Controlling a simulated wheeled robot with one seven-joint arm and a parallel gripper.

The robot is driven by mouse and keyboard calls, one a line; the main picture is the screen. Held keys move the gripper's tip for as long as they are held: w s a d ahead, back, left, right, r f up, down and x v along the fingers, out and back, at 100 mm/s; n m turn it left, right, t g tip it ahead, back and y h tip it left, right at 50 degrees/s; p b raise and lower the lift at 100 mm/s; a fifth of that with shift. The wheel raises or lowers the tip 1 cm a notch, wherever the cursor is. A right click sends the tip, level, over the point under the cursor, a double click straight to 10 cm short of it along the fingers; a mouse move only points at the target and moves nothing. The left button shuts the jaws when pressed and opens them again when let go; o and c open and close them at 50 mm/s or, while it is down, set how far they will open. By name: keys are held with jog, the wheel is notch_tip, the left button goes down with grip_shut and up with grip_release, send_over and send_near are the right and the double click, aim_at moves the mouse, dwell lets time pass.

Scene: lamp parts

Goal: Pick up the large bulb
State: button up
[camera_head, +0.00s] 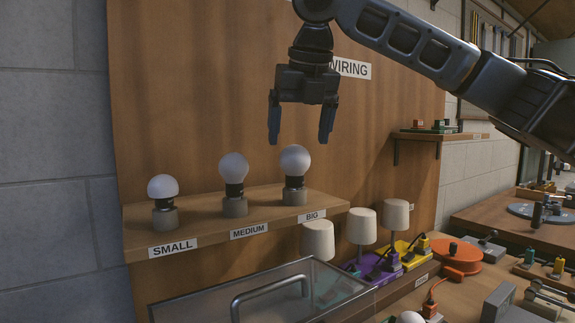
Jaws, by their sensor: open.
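The large bulb (295,161) is a white globe with a dark base. It stands upright in a grey round holder (295,196) at the right end of a wooden shelf, above the label "BIG" (312,215). My gripper (300,138) points down with its two fingers spread wide apart. In the picture the fingertips lie either side of the top of the large bulb. I cannot tell whether the gripper is straight above the bulb or nearer the camera. Nothing is held between the fingers.
The medium bulb (233,168) and small bulb (163,187) stand in holders on the same shelf (200,226), to the left. A wooden panel (190,80) rises behind. Below are a clear box with a handle (262,294) and several white lamps (362,225) on coloured bases.

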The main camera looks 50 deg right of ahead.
aim_at(294, 167)
jog(key=shift+d+f, duration=0.2)
jog(key=shift+f, duration=0.3)
jog(key=shift+x, duration=0.85)
jog(key=shift+a+x, duration=0.15)
jog(key=shift+x, duration=1.2)
jog(key=shift+a+x, duration=0.2)
jog(key=shift+x, duration=1.15)
jog(key=shift+w, duration=0.1)
jog(key=shift+c, duration=0.3)
jog(key=c, duration=0.8)
